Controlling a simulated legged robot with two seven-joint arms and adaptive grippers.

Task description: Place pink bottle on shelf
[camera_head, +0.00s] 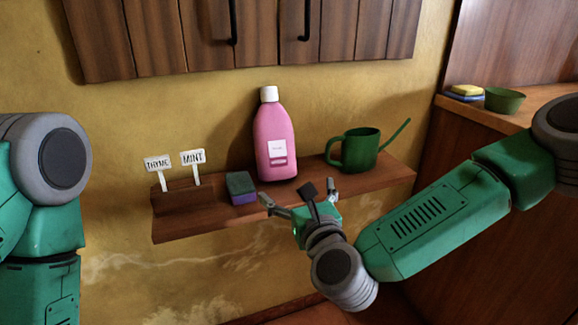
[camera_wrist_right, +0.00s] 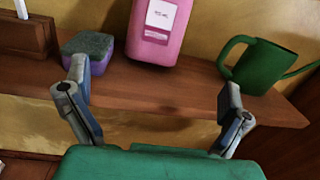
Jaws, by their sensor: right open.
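The pink bottle (camera_head: 273,130) with a white cap stands upright on the wooden shelf (camera_head: 310,187), between a sponge and a green watering can. Its lower part also shows in the right wrist view (camera_wrist_right: 157,35), at the top. My right gripper (camera_head: 298,194) is open and empty at the shelf's front edge, in front of the bottle and apart from it. In the right wrist view its two fingers (camera_wrist_right: 154,95) are spread wide, with the shelf (camera_wrist_right: 150,88) beyond them. My left arm shows at the left edge of the head view, but its gripper is out of view.
A purple and green sponge (camera_head: 241,188) lies left of the bottle. A planter box (camera_head: 183,197) with THYME and MINT signs is farther left. The green watering can (camera_head: 360,150) stands right. Wooden cabinets (camera_head: 180,35) hang above. A counter at right holds a green bowl (camera_head: 504,100).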

